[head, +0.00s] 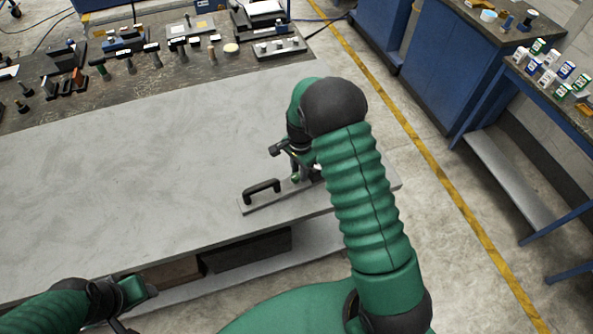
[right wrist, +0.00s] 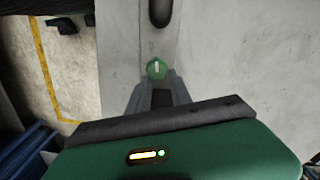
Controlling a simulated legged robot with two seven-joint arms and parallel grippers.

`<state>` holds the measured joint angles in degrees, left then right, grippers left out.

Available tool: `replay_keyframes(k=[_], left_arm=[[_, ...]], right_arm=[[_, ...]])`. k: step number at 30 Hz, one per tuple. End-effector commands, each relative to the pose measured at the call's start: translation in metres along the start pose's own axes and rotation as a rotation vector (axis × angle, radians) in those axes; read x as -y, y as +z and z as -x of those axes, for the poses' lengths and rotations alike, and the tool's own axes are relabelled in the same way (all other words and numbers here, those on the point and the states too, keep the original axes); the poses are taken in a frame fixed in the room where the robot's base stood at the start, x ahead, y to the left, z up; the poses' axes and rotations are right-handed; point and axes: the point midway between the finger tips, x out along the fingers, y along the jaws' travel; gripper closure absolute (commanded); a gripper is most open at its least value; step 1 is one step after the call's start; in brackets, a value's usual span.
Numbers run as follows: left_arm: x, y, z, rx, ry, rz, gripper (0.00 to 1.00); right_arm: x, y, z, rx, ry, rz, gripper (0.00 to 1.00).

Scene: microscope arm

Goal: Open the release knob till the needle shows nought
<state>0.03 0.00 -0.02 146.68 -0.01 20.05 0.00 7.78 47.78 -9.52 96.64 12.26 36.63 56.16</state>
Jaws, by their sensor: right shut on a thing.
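The release knob (right wrist: 157,68) is small and green with a white mark on top; it shows at the tips of my right gripper's fingers in the right wrist view. My right gripper (right wrist: 158,86) is shut on it, reaching down from above. In the head view the right arm hides most of the device; a grey base plate (head: 243,206) with a black handle (head: 262,188) shows at its left. I cannot make out a dial or needle in either view. My left gripper (head: 137,291) is at the lower left, away from the device; its fingers are unclear.
The grey table (head: 130,170) is clear left of the plate. Several tools and holders stand on a dark mat (head: 130,88) at the back. The plate lies near the table's front right edge. A blue cabinet (head: 460,70) and a side bench with small boxes (head: 550,72) stand at the right.

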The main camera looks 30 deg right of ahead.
Motion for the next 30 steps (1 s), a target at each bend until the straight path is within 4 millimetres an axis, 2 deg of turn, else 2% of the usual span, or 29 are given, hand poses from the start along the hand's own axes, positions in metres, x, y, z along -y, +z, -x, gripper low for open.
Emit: replay_keyframes(k=[8, 25, 30], left_arm=[[-0.0004, -0.0002, 0.0007, 0.000, 0.000, -0.001, 0.53], [-0.0003, -0.0005, 0.0021, 0.000, 0.000, -0.001, 0.53], [-0.0003, -0.0005, 0.0021, 0.000, 0.000, -0.001, 0.53]], right_arm=[[0.0014, 0.0044, 0.0023, -0.006, 0.000, 0.103, 1.00], [0.0002, 0.0012, 0.0021, -0.004, -0.001, 0.607, 1.00], [0.0008, 0.0031, 0.0024, -0.005, 0.000, 0.666, 1.00]])
